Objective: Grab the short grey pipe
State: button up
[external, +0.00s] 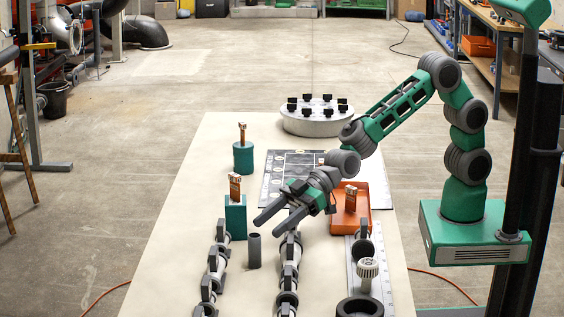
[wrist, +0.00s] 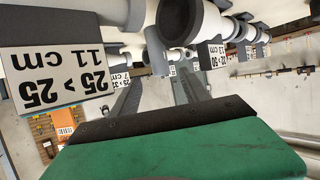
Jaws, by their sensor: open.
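The short grey pipe (external: 254,252) stands upright on the table in the external view, a dark grey tube with its open end up. It stands between the left and middle pipe runs. My gripper (external: 265,230) is open and empty, its two fingers pointing down to the left, just above and right of the pipe in the picture. The gap in depth and height is hard to judge. The wrist view shows the two fingers (wrist: 158,88) apart with nothing gripped. A grey open pipe end (wrist: 181,20) is near the top there; I cannot tell whether it is the short pipe.
Pipe runs lie left (external: 213,272) and middle (external: 290,266). A teal block (external: 236,222), a teal cylinder (external: 243,158) and an orange tray (external: 337,225) stand nearby. A black ring (external: 360,307) is at front right. A label sign (wrist: 57,80) shows in the wrist view.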

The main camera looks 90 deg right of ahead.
aim_at(260, 236)
jog(key=x, duration=0.6)
jog(key=shift+a+f, duration=0.2)
jog(key=shift+s, duration=0.1)
jog(key=shift+c, duration=0.2)
grip_shut()
